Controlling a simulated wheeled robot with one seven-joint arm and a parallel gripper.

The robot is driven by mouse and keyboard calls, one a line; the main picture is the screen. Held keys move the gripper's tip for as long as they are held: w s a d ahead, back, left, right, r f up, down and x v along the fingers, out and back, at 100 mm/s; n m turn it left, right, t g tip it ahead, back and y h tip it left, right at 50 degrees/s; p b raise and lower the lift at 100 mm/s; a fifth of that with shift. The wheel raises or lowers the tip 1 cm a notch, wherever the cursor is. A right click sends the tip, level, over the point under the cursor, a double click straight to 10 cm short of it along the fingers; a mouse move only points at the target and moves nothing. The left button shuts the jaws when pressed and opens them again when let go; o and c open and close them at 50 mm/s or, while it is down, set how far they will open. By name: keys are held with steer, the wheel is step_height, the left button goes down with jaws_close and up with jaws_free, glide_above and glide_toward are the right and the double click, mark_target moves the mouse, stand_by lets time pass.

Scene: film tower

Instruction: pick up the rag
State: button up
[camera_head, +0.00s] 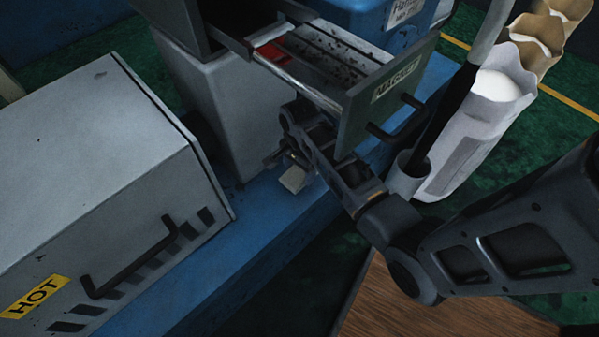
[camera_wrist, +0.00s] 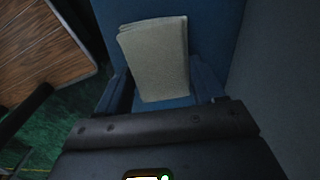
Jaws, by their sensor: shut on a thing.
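The rag (camera_wrist: 155,52) is a folded, pale beige cloth in the upper middle of the wrist view. In the head view the rag (camera_head: 295,179) shows as a small pale patch below the open drawer, over the blue ledge. My gripper (camera_wrist: 163,85) has a finger on each side of the rag and is shut on its near part. In the head view my gripper (camera_head: 286,160) is partly hidden behind my own arm. I cannot tell whether the rag still touches the blue surface.
An open drawer (camera_head: 362,122) labelled MAGNET juts out just above my arm. A grey box (camera_head: 95,165) marked HOT stands left on the blue ledge (camera_head: 225,245). White and brown sacks (camera_head: 490,110) stand right. A wooden surface (camera_head: 430,312) lies below.

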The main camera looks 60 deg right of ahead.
steer(key=s+d+r+p, duration=0.2)
steer(key=s+d+r, duration=0.5)
steer(key=s, duration=0.1)
steer(key=shift+s+d+r, duration=0.25)
steer(key=shift+s+d, duration=0.1)
steer(key=o, duration=0.4)
steer(key=c, duration=0.3)
